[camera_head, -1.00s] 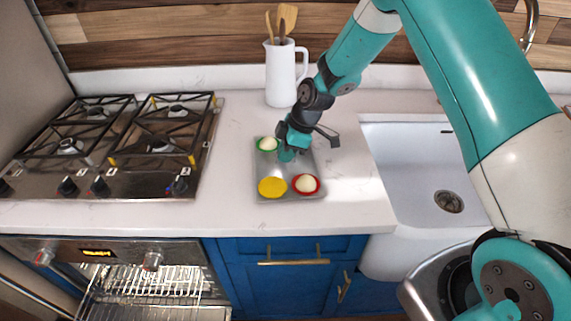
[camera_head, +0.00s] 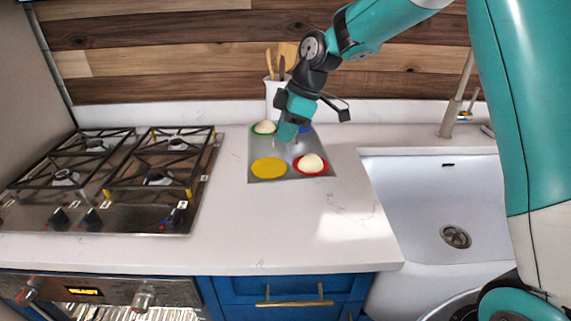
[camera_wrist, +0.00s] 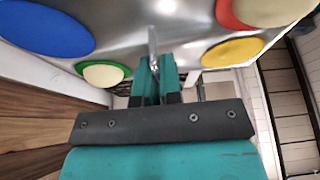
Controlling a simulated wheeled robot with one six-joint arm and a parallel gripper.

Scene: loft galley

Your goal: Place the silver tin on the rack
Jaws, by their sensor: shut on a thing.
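The silver tin (camera_head: 288,174) is a shallow tray with yellow, red, green and blue rounds in it; pale balls sit on the red and green ones. It hangs above the counter, in front of the white jug. My gripper (camera_head: 287,136) reaches down to it from above, and the contact is partly hidden in the head view. In the wrist view my gripper (camera_wrist: 153,72) is shut on the near edge of the tin (camera_wrist: 190,40). The wire rack (camera_head: 105,313) shows only as a strip at the bottom left, in the open oven.
The gas hob (camera_head: 115,180) stands at the left, above the oven front (camera_head: 100,291). The white sink (camera_head: 425,195) is at the right. The white jug (camera_head: 272,98) with wooden utensils stands behind the tin. The counter (camera_head: 265,235) in front of the tin is clear.

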